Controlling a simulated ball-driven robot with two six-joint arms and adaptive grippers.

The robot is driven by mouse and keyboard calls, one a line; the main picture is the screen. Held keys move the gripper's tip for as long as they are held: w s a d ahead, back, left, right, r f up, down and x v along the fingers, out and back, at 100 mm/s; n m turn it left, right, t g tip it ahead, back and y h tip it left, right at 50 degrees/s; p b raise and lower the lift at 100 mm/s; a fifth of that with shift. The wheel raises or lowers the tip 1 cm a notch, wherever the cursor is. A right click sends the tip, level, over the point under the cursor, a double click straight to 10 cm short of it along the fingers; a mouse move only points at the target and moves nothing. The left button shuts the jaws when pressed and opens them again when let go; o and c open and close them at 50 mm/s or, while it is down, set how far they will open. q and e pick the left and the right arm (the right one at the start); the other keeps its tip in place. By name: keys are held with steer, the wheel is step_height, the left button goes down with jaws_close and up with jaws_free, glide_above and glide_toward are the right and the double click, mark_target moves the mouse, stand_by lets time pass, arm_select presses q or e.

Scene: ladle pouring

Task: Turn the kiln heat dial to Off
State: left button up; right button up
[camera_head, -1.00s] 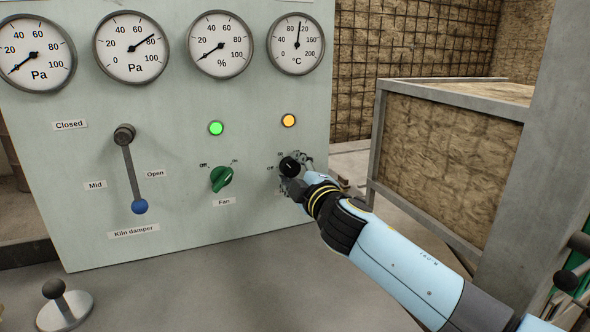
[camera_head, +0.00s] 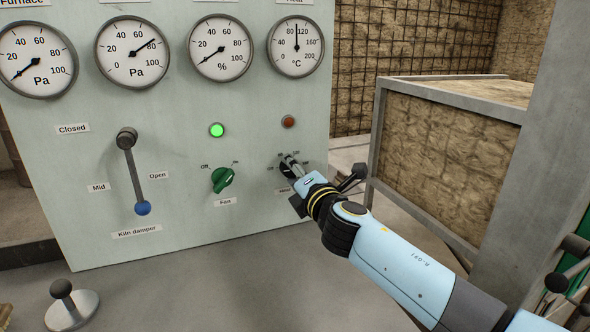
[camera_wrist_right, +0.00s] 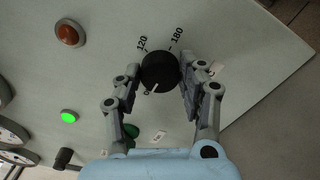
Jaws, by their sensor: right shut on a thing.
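The kiln heat dial (camera_head: 287,171) is a round black knob on the pale green panel (camera_head: 170,215), largely covered by my right gripper in the head view. In the right wrist view the dial (camera_wrist_right: 160,70) sits between the two fingers, which close on it from both sides. Its white mark points down and slightly left there, toward a partly hidden label on the Off side. The labels 120 and 180 lie on the opposite side. My right gripper (camera_head: 291,164) is shut on the dial. The lamp above the dial (camera_head: 288,121) is dull red-brown and unlit. My left gripper is not in view.
The green fan knob (camera_head: 222,179) is left of the dial, under a lit green lamp (camera_head: 217,130). The damper lever (camera_head: 134,175) hangs further left. Gauges line the panel top; the temperature gauge (camera_head: 296,46) reads about 100. A framed insulated box (camera_head: 445,150) stands right.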

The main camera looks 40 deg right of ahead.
steer(key=shift+f+n, duration=0.1)
steer(key=shift+n, duration=0.3)
steer(key=o, duration=1.2)
steer(key=v, duration=1.2)
